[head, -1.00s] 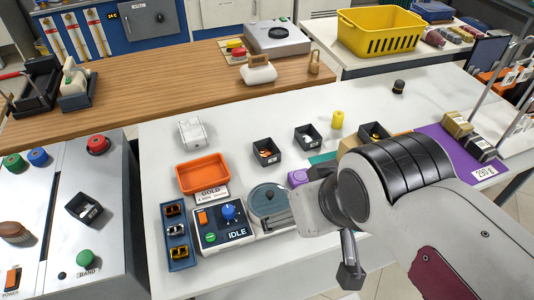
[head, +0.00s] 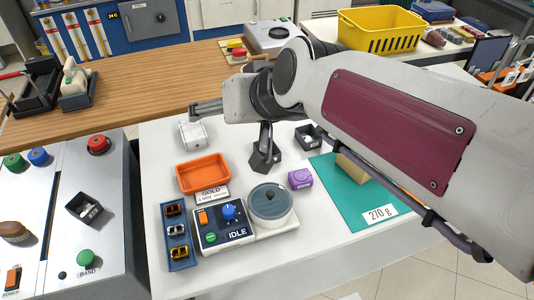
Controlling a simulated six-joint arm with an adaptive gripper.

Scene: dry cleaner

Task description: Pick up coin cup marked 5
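One cup (head: 308,137) shows right of my gripper, with pale contents. I cannot read a 5 on any cup. My gripper (head: 228,134) is over the white table, its two fingers spread wide apart, one pointing left and one pointing down. It looks open, and I see nothing held. The lower finger covers the place of a black cup beside the orange tray.
A white object (head: 192,134) stands behind. A teal mat (head: 345,203) lies at right, partly under my arm.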

